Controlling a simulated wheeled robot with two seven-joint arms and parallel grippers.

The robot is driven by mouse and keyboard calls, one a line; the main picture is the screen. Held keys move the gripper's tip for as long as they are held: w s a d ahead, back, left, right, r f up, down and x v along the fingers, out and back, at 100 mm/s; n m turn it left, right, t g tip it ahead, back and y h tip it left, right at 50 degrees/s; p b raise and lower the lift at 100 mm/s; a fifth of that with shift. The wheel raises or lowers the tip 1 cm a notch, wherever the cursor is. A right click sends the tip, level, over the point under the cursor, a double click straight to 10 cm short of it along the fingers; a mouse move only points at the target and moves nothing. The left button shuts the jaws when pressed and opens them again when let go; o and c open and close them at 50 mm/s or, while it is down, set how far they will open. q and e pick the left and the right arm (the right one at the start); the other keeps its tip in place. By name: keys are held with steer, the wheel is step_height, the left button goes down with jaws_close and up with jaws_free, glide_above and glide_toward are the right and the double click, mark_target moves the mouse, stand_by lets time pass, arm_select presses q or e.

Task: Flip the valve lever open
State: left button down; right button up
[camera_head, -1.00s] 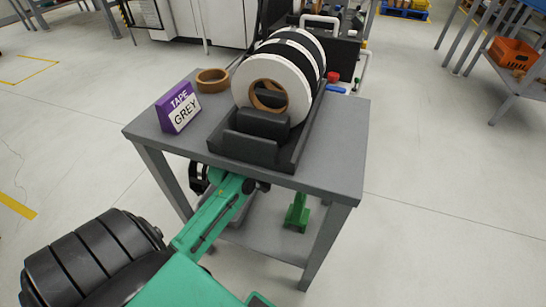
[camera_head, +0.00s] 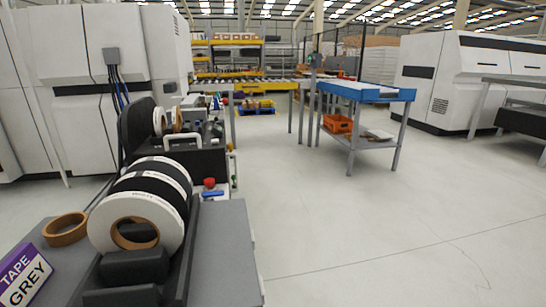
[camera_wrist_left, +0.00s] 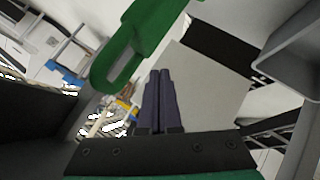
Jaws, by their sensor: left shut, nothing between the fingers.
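In the head view, a small blue lever (camera_head: 212,193) sits just below a red knob (camera_head: 209,183), beside the dark machine at the far edge of the grey table. I cannot tell from this view whether the lever is open or closed. My left gripper (camera_wrist_left: 160,76) shows only in the left wrist view, with its dark fingers together and nothing between them. A green part (camera_wrist_left: 128,48) with a long slot is just beyond the fingertips, apart from them as far as I can tell. My right gripper is not in view.
The grey table (camera_head: 225,250) carries a white and black tape roll (camera_head: 122,215), a brown tape ring (camera_head: 65,229) and a purple tape box (camera_head: 22,277). A blue-topped table (camera_head: 368,92) with an orange bin (camera_head: 338,124) stands farther back. The floor at right is clear.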

arm_select(q)
steer(key=s+d+f+m+g+y, duration=0.15)
steer(key=s+m+g, duration=0.25)
steer(key=s, duration=0.4)
steer(key=s+f+m+g+y, duration=0.1)
steer(key=s+f+m+g, duration=0.2)
steer(key=s, duration=0.5)
steer(key=s+f+m+g, duration=0.1)
steer(key=s+f, duration=0.2)
steer(key=f, duration=0.9)
steer(key=s+f+g, duration=0.1)
steer(key=s+f, duration=0.2)
steer(key=f, duration=0.9)
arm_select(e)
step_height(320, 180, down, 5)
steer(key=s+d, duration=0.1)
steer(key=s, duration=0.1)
arm_select(q)
steer(key=s+a+r+p, duration=0.3)
steer(key=s+r+p, duration=0.7)
steer(key=p, duration=1.1)
steer(key=shift+s+r+m+p, duration=0.15)
steer(key=shift+s+m+p, duration=0.15)
steer(key=shift+s, duration=1.15)
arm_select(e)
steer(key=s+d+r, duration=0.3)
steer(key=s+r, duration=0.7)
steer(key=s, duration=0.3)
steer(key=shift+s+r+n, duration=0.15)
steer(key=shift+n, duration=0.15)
